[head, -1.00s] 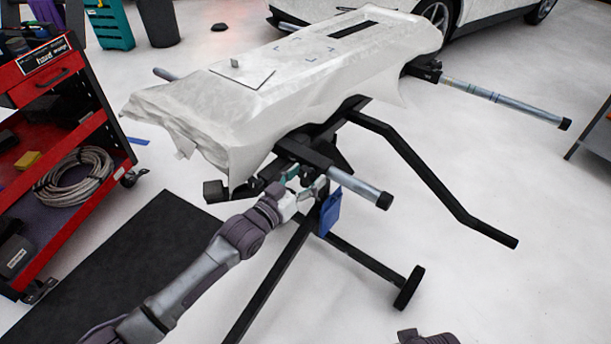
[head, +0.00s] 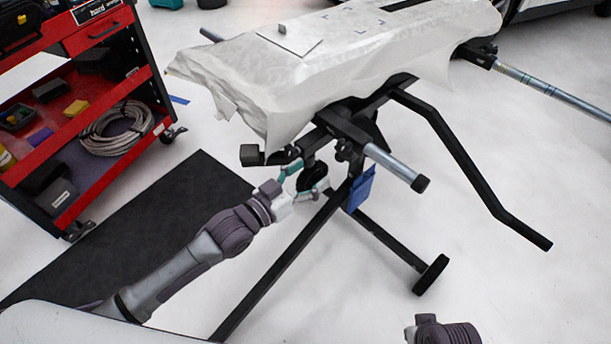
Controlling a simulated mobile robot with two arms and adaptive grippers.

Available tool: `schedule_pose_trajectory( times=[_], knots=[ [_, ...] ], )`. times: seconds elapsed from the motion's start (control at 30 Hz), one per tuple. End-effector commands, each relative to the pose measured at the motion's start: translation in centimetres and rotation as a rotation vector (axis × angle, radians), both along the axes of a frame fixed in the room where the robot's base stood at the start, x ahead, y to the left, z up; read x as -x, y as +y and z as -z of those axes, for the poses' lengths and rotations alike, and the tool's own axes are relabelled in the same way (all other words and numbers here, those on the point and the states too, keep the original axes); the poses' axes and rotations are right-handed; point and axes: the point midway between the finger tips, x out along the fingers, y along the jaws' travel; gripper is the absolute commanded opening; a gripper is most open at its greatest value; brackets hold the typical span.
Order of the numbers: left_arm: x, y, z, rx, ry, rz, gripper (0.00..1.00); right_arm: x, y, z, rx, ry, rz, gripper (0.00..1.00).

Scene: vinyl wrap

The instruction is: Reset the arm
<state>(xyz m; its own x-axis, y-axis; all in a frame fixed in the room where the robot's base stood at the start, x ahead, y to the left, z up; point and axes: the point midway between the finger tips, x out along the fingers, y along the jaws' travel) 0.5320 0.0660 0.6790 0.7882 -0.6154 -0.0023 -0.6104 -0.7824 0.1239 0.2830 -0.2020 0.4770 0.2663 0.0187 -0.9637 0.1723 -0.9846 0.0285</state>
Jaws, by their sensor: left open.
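My left arm reaches in from the lower left in the head view. Its left gripper (head: 305,185) is open and empty, with its teal and white fingers apart, just below the near end of the black stand (head: 268,268). I cannot tell whether a finger touches the stand. Above it, a panel under wrinkled white wrap (head: 265,70) lies on the stand. Part of my right arm shows at the bottom edge, right of centre; its gripper is out of view.
A red tool cart (head: 95,150) with a coiled grey hose (head: 112,130) stands at left. A black mat (head: 130,225) lies on the floor. A blue cloth-like item (head: 360,190) hangs from the stand. The floor at lower right is clear.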

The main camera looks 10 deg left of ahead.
Motion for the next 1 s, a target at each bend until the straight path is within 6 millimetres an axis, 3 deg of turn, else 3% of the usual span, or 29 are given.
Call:
schedule_pose_trajectory(
  times=[0.17, 0.73, 0.87, 1.0],
  knots=[
    [0.9, 0.6, 0.0, -0.001, 0.001, 0.001, 0.75, 0.0, 0.0, 0.0, 0.000, 0.000, 0.000, 0.00],
    [1.1, 0.6, 0.4, -0.011, 0.017, -0.007, 0.75, 0.0, 0.0, 0.0, 0.000, 0.000, 0.000, 0.00],
    [2.3, 0.8, 3.4, -0.085, 0.124, -0.057, 0.75, 0.0, 0.0, 0.0, 0.000, 0.000, 0.000, 0.00],
    [6.0, 3.0, 9.3, -0.249, 0.366, -0.159, 0.75, 0.0, 0.0, 0.0, 0.000, 0.000, 0.000, 0.00]
  ],
)
